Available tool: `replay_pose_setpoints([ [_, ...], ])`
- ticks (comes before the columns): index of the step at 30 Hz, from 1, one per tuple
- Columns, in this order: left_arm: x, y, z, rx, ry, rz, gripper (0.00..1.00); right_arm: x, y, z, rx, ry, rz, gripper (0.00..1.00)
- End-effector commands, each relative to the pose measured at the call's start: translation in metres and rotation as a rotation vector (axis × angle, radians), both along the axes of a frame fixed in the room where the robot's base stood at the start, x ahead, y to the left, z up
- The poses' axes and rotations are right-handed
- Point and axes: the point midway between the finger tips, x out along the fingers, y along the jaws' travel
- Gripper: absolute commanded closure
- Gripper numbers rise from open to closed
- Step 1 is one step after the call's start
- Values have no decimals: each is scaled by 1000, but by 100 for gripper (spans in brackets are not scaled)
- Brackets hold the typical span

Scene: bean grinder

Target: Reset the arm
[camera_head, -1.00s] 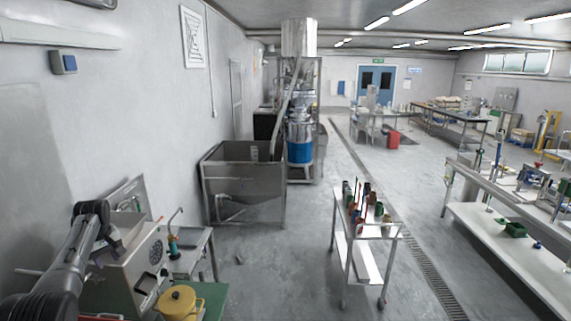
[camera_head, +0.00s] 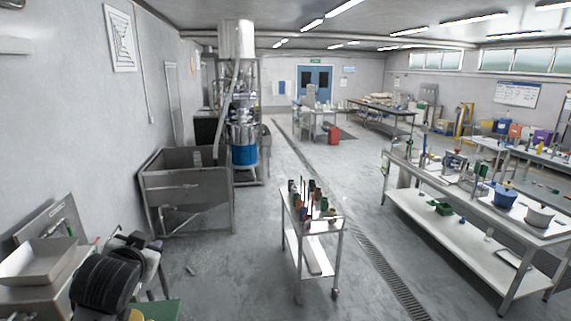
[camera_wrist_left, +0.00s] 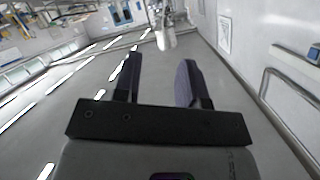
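My left gripper (camera_wrist_left: 158,85) shows in the left wrist view with its two dark fingers spread apart and nothing between them. That view is tilted and looks toward the ceiling lights and walls. In the head view my left arm is at the lower left, in front of the bench with a grey tray (camera_head: 42,262); its fingers cannot be made out there. My right gripper is not in either view.
A metal cart (camera_head: 311,228) with several small containers stands mid-floor. A steel bin (camera_head: 187,187) and a tall grinding machine (camera_head: 243,130) stand along the left wall. A long workbench (camera_head: 480,200) runs along the right. The floor between is mostly clear.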

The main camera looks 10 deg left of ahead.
Motion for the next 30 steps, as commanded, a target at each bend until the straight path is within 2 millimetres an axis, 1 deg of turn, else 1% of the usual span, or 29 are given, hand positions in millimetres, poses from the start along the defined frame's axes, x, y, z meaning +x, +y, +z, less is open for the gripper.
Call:
replay_pose_setpoints([
  [1,-15,-28,-24,-3,14,-55,62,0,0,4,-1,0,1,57],
  [2,-23,-42,-37,-7,20,-82,62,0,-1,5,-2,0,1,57],
  [3,-36,-59,-54,-16,33,-117,62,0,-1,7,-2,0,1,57],
  [5,-56,-82,-80,-34,56,-164,62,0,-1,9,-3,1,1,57],
  [6,-71,-95,-97,-49,76,-190,62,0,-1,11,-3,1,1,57],
  [8,-92,-113,-121,-79,112,-225,62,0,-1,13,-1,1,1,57],
  [9,-107,-123,-138,-101,141,-244,62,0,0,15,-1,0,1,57],
  [11,-129,-136,-163,-136,191,-266,62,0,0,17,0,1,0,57],
  [12,-144,-144,-180,-161,230,-276,62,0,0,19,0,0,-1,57],
  [14,-167,-154,-207,-199,297,-285,62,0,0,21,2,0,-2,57],
  [15,-182,-160,-225,-224,347,-286,62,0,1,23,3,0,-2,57],
  [17,-205,-167,-254,-263,429,-281,62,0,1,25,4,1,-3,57],
  [18,-221,-171,-271,-285,480,-277,62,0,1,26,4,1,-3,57],
  [20,-245,-176,-293,-316,553,-269,62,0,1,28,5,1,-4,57],
  [21,-261,-179,-305,-334,597,-262,62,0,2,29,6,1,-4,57],
  [24,-297,-183,-330,-369,693,-245,62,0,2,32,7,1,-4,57],
  [27,-326,-186,-347,-389,766,-231,62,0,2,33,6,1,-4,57],
  [30,-346,-186,-357,-396,817,-222,62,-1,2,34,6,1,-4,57],
])
